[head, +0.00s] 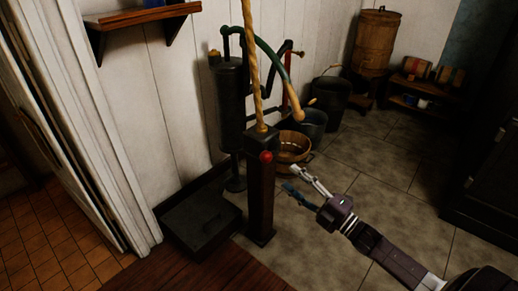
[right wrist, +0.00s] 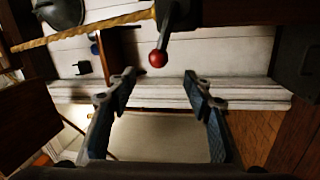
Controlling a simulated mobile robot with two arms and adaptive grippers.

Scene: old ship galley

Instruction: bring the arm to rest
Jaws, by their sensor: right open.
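My right gripper (head: 289,177) reaches in from the lower right in the head view. Its two fingers are apart with nothing between them. It is to the right of a dark post (head: 261,200) with a red ball knob (head: 266,156) near its top, apart from the knob in the picture. In the right wrist view both fingers of the right gripper (right wrist: 160,76) are spread and empty, with the red knob (right wrist: 158,58) on its dark stem just beyond the tips. My left gripper is not in view.
A rope-like golden pole (head: 252,70) rises from the post. Behind stand a hand pump (head: 230,100), a wooden tub (head: 292,147) and dark buckets (head: 329,97). A low dark box (head: 201,222) lies left of the post. A dark cabinet (head: 485,150) bounds the right. Tiled floor (head: 405,180) between is clear.

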